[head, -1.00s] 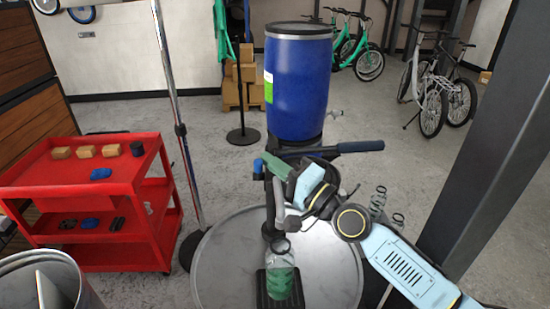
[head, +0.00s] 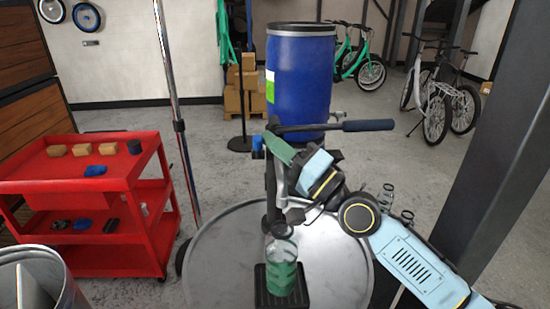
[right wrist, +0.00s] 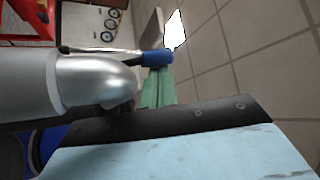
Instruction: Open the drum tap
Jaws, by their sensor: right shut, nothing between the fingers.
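The blue drum (head: 298,75) stands upright behind the round grey top in the head view. A small grey fitting (head: 338,113) shows at its lower right; I cannot tell if it is the tap. A dark lever with a blue grip (head: 368,125) lies across in front of the drum; the blue grip (right wrist: 157,57) in the right wrist view may be the same. My right gripper (head: 277,143) has green fingers and is shut and empty, close below the lever's left end. I cannot tell if they touch. A green-tinted bottle (head: 281,268) stands below. My left gripper is out of view.
The round grey top (head: 215,265) carries a black tray (head: 262,292) under the bottle. A red trolley (head: 100,190) with small items and a thin pole (head: 178,110) stand to the left. A dark post (head: 490,120) is at right. Bicycles (head: 440,95) stand behind.

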